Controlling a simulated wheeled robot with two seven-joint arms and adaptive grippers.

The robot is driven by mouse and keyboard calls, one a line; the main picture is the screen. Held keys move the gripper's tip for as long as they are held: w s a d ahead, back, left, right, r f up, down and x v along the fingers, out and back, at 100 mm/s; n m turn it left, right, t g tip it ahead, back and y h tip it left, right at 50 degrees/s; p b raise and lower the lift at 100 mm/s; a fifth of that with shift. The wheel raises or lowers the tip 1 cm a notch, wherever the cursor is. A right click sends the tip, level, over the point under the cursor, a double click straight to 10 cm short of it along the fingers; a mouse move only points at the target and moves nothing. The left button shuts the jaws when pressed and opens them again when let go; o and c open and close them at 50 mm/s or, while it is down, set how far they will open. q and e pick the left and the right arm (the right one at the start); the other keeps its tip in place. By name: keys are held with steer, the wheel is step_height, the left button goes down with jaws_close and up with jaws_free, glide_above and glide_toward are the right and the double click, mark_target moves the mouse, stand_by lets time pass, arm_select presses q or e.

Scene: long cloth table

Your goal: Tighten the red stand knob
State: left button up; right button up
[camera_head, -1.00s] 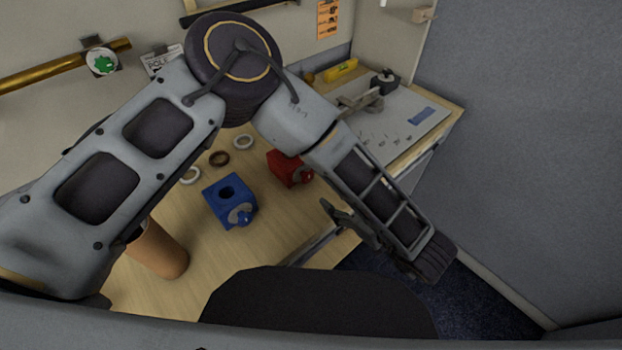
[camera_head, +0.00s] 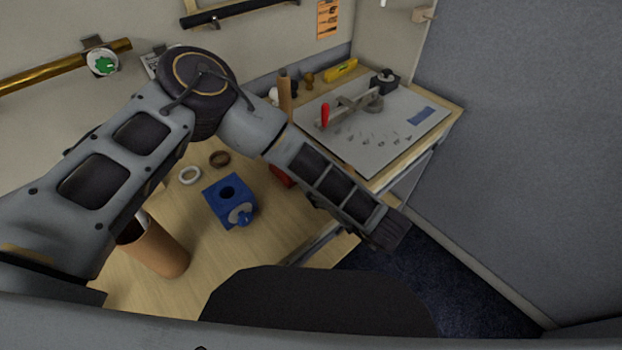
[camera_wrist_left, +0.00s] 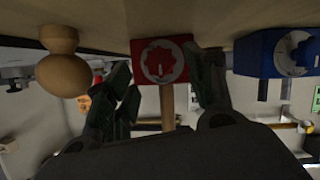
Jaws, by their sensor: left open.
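The red stand (camera_head: 281,175) is mostly hidden behind my left forearm in the head view; only a small red part shows. In the left wrist view the red stand (camera_wrist_left: 142,62) appears upside down under the table surface, with its lobed red knob (camera_wrist_left: 160,60) on a pale round plate facing the camera. My left gripper (camera_wrist_left: 165,70) is open, its dark fingers on either side of the red stand in that view. I cannot tell whether a finger touches it. The knob is not between closed jaws. My right gripper is not in view.
A blue stand (camera_head: 228,200) with its own knob stands beside the red one. A brown tube (camera_head: 160,250), a white ring (camera_head: 189,175) and a brown ring (camera_head: 220,159) are on the table. A grey board (camera_head: 375,130) with a red-handled clamp lies at the right. A rounded wooden object (camera_wrist_left: 62,70) is near the fingers.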

arm_select(q)
steer(key=shift+x, duration=2)
steer(key=c, duration=1)
